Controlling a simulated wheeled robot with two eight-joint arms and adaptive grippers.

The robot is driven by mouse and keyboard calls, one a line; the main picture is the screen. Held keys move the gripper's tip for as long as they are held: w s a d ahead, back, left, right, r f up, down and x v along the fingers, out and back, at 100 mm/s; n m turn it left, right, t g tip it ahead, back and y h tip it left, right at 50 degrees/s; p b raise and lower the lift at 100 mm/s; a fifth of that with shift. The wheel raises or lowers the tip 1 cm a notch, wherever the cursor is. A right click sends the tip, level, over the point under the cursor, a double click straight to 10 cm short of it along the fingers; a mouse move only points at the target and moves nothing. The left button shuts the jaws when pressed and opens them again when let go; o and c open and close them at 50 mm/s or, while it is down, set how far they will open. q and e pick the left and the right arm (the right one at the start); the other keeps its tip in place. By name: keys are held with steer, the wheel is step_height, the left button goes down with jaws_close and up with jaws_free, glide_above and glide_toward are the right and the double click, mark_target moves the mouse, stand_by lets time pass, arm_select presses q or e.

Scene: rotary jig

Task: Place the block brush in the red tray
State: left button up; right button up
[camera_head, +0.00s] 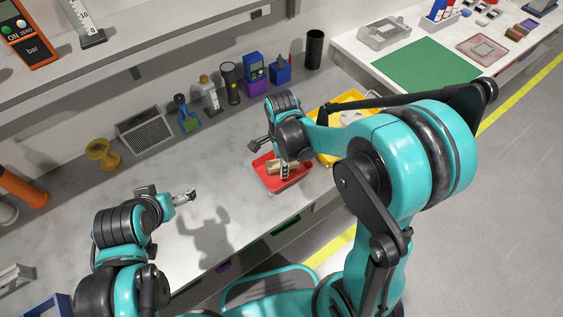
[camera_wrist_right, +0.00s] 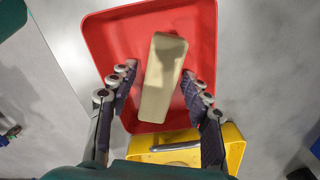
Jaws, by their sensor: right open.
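The block brush (camera_wrist_right: 163,75), a pale tan wooden block, lies in the red tray (camera_wrist_right: 107,38) in the right wrist view. Its bristles are not visible. My right gripper (camera_wrist_right: 158,82) is open above the tray, with one finger on each side of the brush and gaps between. In the head view the red tray (camera_head: 262,177) is on the bench, and the brush (camera_head: 274,165) is partly hidden by my right gripper (camera_head: 284,168). My left gripper (camera_head: 188,197) is over the bench to the left, away from the tray; its jaws are too small to read.
A yellow bin (camera_head: 327,158) stands right beside the red tray. Along the back are a mesh panel (camera_head: 147,135), a yellow spool (camera_head: 101,153), a blue-handled tool (camera_head: 187,117), flashlights and a purple holder (camera_head: 255,85). The bench middle is clear.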

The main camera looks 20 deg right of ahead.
step_height(320, 180, up, 11)
steer(key=p, duration=0.4)
steer(key=s+d+r+n+t, duration=0.2)
steer(key=s+n, duration=0.3)
steer(key=n, duration=0.4)
steer(key=s+d+r+n+t, duration=0.3)
steer(key=s+r+n+t, duration=0.1)
steer(key=n, duration=0.5)
steer(key=shift+s+n+t, duration=0.3)
steer(key=shift+s+t, duration=0.3)
steer(key=shift+s, duration=0.05)
steer(key=shift+f+b, duration=0.8)
